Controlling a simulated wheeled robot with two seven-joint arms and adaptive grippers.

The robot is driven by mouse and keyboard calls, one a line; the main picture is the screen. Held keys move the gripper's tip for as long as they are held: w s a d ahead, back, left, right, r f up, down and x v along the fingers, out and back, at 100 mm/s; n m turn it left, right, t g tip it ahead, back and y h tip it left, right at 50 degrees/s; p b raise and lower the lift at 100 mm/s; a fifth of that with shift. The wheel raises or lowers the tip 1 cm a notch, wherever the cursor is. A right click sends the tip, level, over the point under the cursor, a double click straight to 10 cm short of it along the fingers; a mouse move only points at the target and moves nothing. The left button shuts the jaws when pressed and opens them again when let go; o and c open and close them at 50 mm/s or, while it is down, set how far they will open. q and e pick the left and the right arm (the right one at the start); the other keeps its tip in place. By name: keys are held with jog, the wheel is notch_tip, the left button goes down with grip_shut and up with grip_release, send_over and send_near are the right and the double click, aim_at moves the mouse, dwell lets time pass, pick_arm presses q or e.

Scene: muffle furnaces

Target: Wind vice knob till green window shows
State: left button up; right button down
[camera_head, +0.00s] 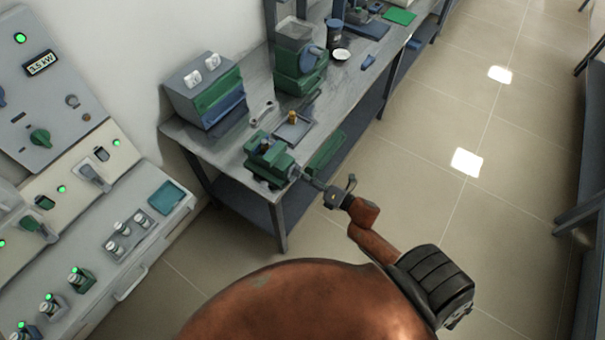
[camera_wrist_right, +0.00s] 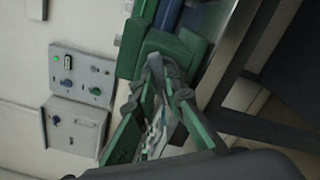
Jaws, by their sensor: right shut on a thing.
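The green vice (camera_head: 268,160) is at the near corner of the grey bench. Its knob end faces my right gripper (camera_head: 302,174), which reaches in from the lower right. The right gripper is shut on the vice knob, and its fingers hide most of the knob. In the right wrist view the gripper's fingers (camera_wrist_right: 168,82) meet in front of the green vice body (camera_wrist_right: 178,45). I cannot make out a green window on the vice. My left gripper is not in view.
The bench (camera_head: 240,148) also holds a grey box with green and blue fronts (camera_head: 207,92), a green machine (camera_head: 300,70) and a small tray (camera_head: 296,131). Control panels with green lights (camera_head: 60,90) stand at the left.

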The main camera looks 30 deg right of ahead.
jog(key=shift+a+f+m+p, duration=0.15)
jog(key=shift+m+p, duration=2.8)
jog(key=shift+m, duration=5.3)
jog(key=shift+a+f+m+p, duration=0.15)
jog(key=shift+m+p, duration=2.75)
jog(key=shift+m, duration=5.35)
jog(key=shift+r, duration=0.1)
jog(key=c, duration=2)
grip_release()
jog(key=shift+s, duration=0.1)
